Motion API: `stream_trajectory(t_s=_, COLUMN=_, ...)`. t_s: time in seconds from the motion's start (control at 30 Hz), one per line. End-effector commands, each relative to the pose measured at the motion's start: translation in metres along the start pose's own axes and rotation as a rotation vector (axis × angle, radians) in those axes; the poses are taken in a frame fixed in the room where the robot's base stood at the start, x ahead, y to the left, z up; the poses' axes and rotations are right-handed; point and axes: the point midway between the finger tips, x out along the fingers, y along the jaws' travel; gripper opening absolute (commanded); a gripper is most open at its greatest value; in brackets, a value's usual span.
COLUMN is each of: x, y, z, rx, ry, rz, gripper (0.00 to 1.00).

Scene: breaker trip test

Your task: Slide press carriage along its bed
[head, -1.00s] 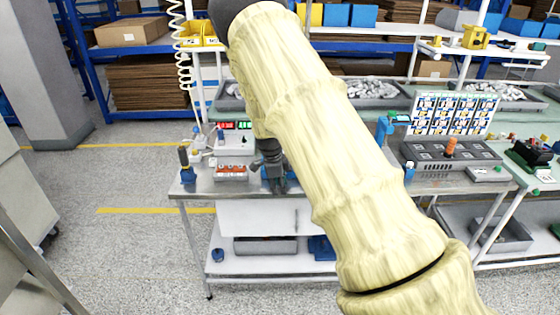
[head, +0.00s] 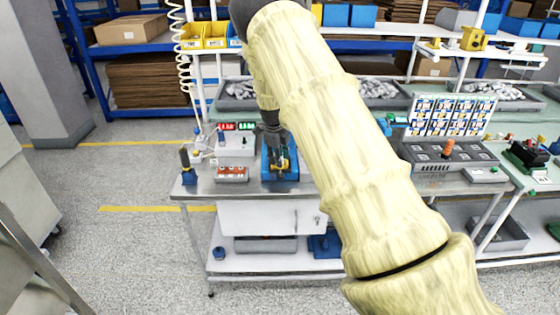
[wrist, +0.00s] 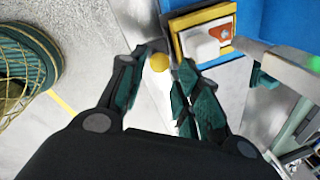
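The press is a blue fixture (head: 267,172) on the left part of the steel bench, partly hidden by my gripper. In the wrist view its blue body (wrist: 256,18) is at the upper right. The carriage, a yellow block (wrist: 203,16) with a pale part on it, sits at the press. A small yellow round knob (wrist: 160,62) shows near the fingertips, between the two fingers as seen. My gripper (head: 277,156) points down over the press; in the wrist view its dark fingers (wrist: 163,62) stand apart. Contact with the knob cannot be told.
A red-and-white switch box (head: 232,174) is left of the press, with a digital meter (head: 237,144) behind it. A blue-based handle tool (head: 187,166) stands at the bench's left end. My forearm covers the bench's middle.

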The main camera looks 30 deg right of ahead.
Motion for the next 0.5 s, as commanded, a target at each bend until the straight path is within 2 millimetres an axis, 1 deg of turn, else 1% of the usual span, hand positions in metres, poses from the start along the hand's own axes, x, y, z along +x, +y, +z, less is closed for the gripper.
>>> stream_trajectory(t_s=0.1, x=0.014, y=0.0, z=-0.001, rx=0.0, ry=0.001, rz=0.001, gripper=0.33)
stream_trajectory(t_s=0.2, x=0.024, y=0.0, z=0.0, rx=0.0, ry=0.001, rz=0.001, gripper=0.33)
stream_trajectory(t_s=0.33, x=0.033, y=0.0, z=0.0, rx=0.001, ry=0.0, rz=0.0, gripper=0.33)
stream_trajectory(t_s=0.5, x=0.038, y=0.0, z=0.0, rx=0.0, ry=0.0, rz=0.0, gripper=0.33)
